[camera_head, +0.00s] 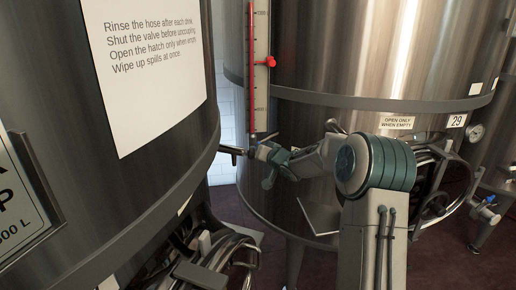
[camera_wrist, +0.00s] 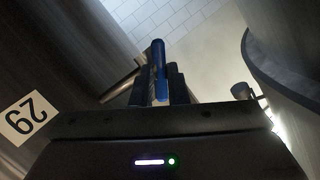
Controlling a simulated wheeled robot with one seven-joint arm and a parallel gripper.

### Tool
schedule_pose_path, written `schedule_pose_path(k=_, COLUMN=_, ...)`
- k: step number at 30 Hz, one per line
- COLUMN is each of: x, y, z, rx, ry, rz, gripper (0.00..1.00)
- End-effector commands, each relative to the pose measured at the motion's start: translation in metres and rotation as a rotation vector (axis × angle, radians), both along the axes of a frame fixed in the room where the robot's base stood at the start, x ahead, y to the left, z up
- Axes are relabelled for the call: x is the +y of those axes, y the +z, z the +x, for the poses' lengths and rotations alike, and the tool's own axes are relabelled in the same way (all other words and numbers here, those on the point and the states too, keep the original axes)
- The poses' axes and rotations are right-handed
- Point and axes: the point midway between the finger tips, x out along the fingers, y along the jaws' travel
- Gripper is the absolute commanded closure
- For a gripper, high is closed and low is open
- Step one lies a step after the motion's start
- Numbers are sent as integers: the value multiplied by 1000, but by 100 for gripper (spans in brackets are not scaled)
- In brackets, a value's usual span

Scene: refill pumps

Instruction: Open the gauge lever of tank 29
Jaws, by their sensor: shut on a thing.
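A level gauge (camera_head: 261,70) with a red column and a red pointer runs down the tank's left side. In the wrist view a blue lever (camera_wrist: 158,62) stands between the dark fingers of my gripper (camera_wrist: 160,85), which is shut on it. In the head view my gripper (camera_head: 259,151) is at the gauge's lower end; the lever is mostly hidden there.
A big dark tank (camera_head: 150,165) with a paper notice (camera_head: 150,60) fills the left, close to my arm. A hatch with a handwheel (camera_head: 436,205) is at the right.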

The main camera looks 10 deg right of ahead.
Motion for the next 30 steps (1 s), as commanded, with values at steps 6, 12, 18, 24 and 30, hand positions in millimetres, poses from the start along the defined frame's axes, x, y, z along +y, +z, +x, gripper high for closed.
schedule_pose_path(k=6, x=2, y=1, z=0, rx=2, ry=0, rz=-201, gripper=100)
schedule_pose_path(k=12, x=3, y=1, z=0, rx=1, ry=0, rz=-366, gripper=100)
schedule_pose_path(k=18, x=4, y=1, z=0, rx=1, ry=-1, rz=-487, gripper=100)
schedule_pose_path(k=24, x=4, y=1, z=0, rx=3, ry=0, rz=-563, gripper=100)
schedule_pose_path(k=30, x=4, y=2, z=0, rx=3, ry=0, rz=-595, gripper=100)
